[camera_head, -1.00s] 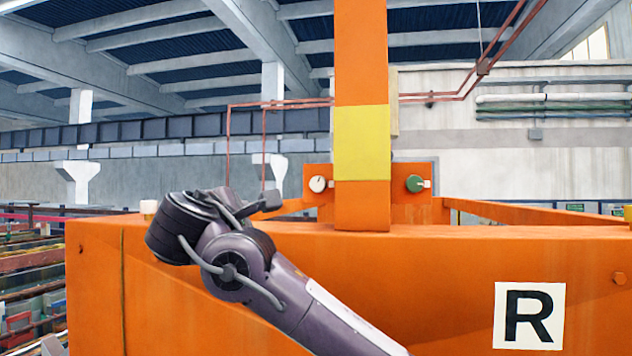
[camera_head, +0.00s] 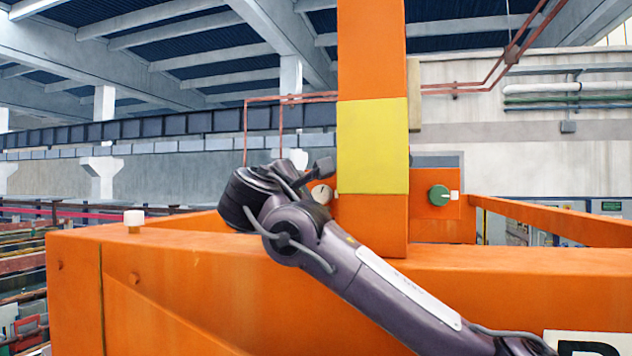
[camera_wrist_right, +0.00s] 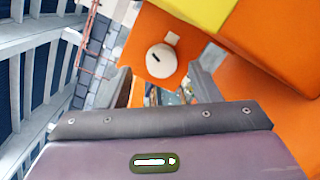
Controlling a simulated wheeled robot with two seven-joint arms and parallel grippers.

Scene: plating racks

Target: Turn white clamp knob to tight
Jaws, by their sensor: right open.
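The white clamp knob (camera_head: 321,194) is on an orange plate just left of the orange post. My right gripper hides part of it in the head view. My right gripper (camera_head: 322,167) is open and empty. My left gripper is not in view.
A yellow-banded orange post (camera_head: 373,220) stands beside the knob. A green knob (camera_head: 438,195) is on the plate right of it. A wide orange beam (camera_head: 200,270) runs in front, with a small white-capped peg (camera_head: 134,217) near its left end.

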